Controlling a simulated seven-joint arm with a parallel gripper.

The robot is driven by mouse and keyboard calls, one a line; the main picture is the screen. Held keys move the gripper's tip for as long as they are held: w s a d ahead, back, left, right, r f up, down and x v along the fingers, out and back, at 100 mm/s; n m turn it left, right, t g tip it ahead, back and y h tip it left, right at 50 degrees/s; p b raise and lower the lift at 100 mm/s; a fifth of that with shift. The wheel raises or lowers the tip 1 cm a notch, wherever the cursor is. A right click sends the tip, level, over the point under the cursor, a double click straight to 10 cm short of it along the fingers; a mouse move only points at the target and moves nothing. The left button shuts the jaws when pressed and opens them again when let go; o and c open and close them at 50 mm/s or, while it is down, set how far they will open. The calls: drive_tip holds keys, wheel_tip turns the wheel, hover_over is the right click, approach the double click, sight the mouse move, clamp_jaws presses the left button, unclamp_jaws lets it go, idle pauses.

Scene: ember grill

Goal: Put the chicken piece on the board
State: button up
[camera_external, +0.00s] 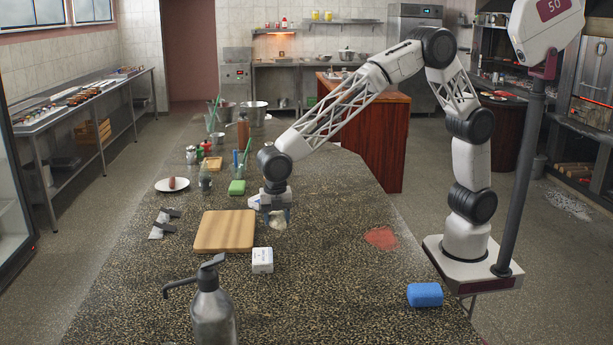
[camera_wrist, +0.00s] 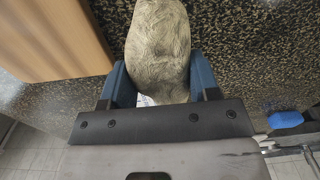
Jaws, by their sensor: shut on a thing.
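The chicken piece (camera_external: 279,222) is a pale, beige lump just right of the board in the external view. In the wrist view the chicken piece (camera_wrist: 158,45) is large and textured, between the two blue fingers. My gripper (camera_external: 276,214) points down and is shut on it; it also shows in the wrist view (camera_wrist: 161,84). Whether the piece touches the counter or hangs slightly above it, I cannot tell. The wooden board (camera_external: 225,231) lies flat and bare on the counter; its edge shows at the upper left of the wrist view (camera_wrist: 50,40).
A small white box (camera_external: 262,260) stands near the board's front right corner. A pump bottle (camera_external: 212,305) stands in front. A blue sponge (camera_external: 425,294) lies at the right, a red patch (camera_external: 381,238) behind it.

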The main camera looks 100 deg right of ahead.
drive_tip(key=shift+n, duration=0.3)
drive_tip(key=d, duration=0.6)
drive_tip(key=w+d, duration=0.1)
drive_tip(key=d, duration=0.2)
drive_tip(key=shift+w+d+r, duration=0.1)
drive_tip(key=shift+d+r, duration=0.2)
drive_tip(key=shift+d, duration=0.05)
hover_over(226, 228)
drive_tip(key=shift+f, duration=0.75)
drive_tip(key=shift+f, duration=0.1)
drive_tip(key=shift+f, duration=1.65)
drive_tip(key=shift+f, duration=0.1)
drive_tip(key=o, duration=1)
